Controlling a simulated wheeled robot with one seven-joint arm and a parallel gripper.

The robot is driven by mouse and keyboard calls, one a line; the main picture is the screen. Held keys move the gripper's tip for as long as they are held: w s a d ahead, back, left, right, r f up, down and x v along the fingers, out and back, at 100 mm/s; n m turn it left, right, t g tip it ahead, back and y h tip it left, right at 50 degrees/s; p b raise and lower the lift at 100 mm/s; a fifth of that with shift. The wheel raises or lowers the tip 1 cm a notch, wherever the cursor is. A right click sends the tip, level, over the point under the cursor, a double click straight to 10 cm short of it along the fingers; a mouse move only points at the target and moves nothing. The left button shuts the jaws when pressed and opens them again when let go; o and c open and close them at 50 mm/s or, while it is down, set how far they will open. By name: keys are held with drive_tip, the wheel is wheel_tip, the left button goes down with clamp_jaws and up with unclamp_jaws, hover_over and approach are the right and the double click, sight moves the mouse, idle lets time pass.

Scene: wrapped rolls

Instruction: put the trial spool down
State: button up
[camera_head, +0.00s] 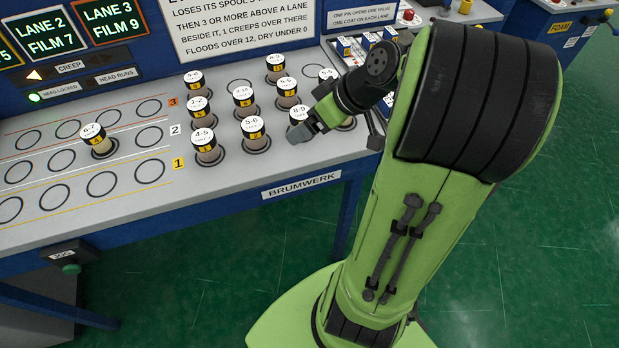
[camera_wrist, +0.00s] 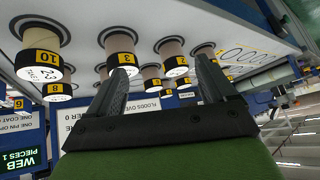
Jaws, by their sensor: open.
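White-topped spools with yellow number bands stand upright on the grey bench. One spool (camera_head: 97,143), its top reading about 6-7, stands alone on a circle in the lane marked 2. The others form a group to the right, among them one marked 4-5 (camera_head: 205,143) and one marked 8-9 (camera_head: 299,115). I cannot tell which is the trial spool. My gripper (camera_head: 303,133) is open beside the 8-9 spool, partly covering it.
Empty lane circles (camera_head: 102,184) lie left of the group. A blue panel with lane displays (camera_head: 112,19) and a sign (camera_head: 240,25) stands behind the bench. A push button (camera_head: 70,268) hangs on the bench front. Another machine (camera_head: 570,30) stands at the back right.

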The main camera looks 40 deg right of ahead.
drive_tip(key=s+a+r+g+h, duration=0.25)
drive_tip(key=s+a, duration=0.35)
drive_tip(key=a, duration=0.4)
drive_tip(key=s+a+m+t+h, duration=0.1)
drive_tip(key=s+a+m, duration=0.1)
drive_tip(key=s, duration=0.7)
drive_tip(key=shift+a+r+m, duration=0.3)
drive_tip(key=shift+m, duration=0.5)
drive_tip(key=shift+r+t, duration=0.1)
drive_tip(key=shift+t, duration=0.15)
